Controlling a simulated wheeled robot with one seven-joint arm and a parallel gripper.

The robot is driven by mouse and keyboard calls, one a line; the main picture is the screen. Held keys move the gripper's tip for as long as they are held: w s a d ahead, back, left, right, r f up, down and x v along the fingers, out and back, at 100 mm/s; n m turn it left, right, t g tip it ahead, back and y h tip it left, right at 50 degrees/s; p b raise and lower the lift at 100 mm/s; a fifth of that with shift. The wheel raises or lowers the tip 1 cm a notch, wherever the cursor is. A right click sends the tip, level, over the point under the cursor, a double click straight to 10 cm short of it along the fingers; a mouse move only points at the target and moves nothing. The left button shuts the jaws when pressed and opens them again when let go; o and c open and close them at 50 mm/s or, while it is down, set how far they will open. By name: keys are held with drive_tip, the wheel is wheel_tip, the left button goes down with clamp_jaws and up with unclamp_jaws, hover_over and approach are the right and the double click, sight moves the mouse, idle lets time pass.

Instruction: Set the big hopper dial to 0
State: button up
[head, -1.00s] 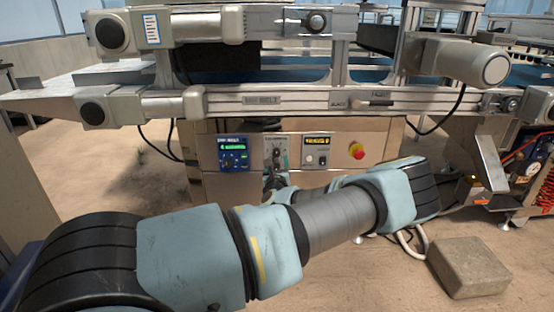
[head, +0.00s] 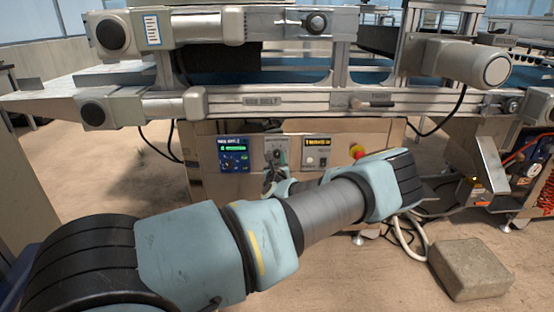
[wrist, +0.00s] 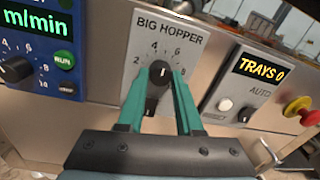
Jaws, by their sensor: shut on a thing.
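The big hopper dial (wrist: 160,73) is a round black knob with a white mark, on a grey plate labelled BIG HOPPER in the wrist view. Its mark points up, roughly between the 4 and the 6. The numbers 2, 4, 6 and 8 show around it; the 0 cannot be made out. My gripper (wrist: 162,77) has its two green fingers closed on the sides of the knob. In the head view the hopper panel (head: 277,150) shows small, with my gripper in front of its lower part.
Left of the dial is a blue m/min display (wrist: 35,25) with its own knob and RUN button. To the right are a TRAYS 0 display (wrist: 262,68), a white button and a red emergency button (wrist: 298,106). A stone block (head: 470,268) lies on the floor.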

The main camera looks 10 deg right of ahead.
clamp_jaws()
drive_tip(key=shift+n, duration=0.4)
drive_tip(key=n+b, duration=0.2)
drive_tip(key=n, duration=0.3)
drive_tip(key=shift+f, duration=0.15)
drive_tip(key=n+b, duration=0.1)
drive_tip(key=n, duration=0.7)
drive_tip(key=shift+t, duration=0.3)
drive_tip(key=n+b, duration=0.1)
drive_tip(key=n, duration=0.6)
drive_tip(key=shift+d+n+y, duration=0.1)
drive_tip(key=shift+n+y, duration=0.2)
drive_tip(key=shift+y, duration=0.1)
drive_tip(key=n+b, duration=0.1)
drive_tip(key=n, duration=0.5)
drive_tip(key=shift+n, duration=0.3)
